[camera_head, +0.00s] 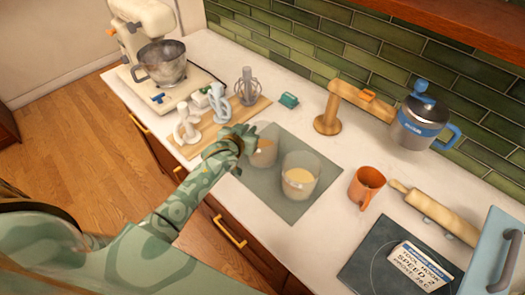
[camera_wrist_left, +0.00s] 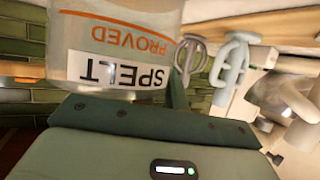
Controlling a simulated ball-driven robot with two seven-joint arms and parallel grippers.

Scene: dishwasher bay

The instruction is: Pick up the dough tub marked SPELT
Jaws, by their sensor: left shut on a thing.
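The SPELT dough tub (camera_head: 265,152) is a clear tub with tan contents, at the left side of the grey-green mat (camera_head: 303,215). In the left wrist view the tub (camera_wrist_left: 80,70) shows close up, with its SPELT label and orange PROVED lettering upside down. My left gripper (camera_head: 245,142) is shut on this tub from the left; in the left wrist view its jaw (camera_wrist_left: 155,125) lies against the tub. I cannot tell whether the tub touches the mat. A second clear tub (camera_head: 300,177) with pale dough stands just to its right, its label unreadable. My right gripper is not in view.
A board (camera_head: 222,125) with mixer attachments and a stand mixer (camera_head: 152,45) are at the left. A wooden stand (camera_head: 328,115) is behind the mat. An orange mug (camera_head: 366,186), blue-lidded jug (camera_head: 420,120) and rolling pin (camera_head: 440,215) are at the right. The mat's front is clear.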

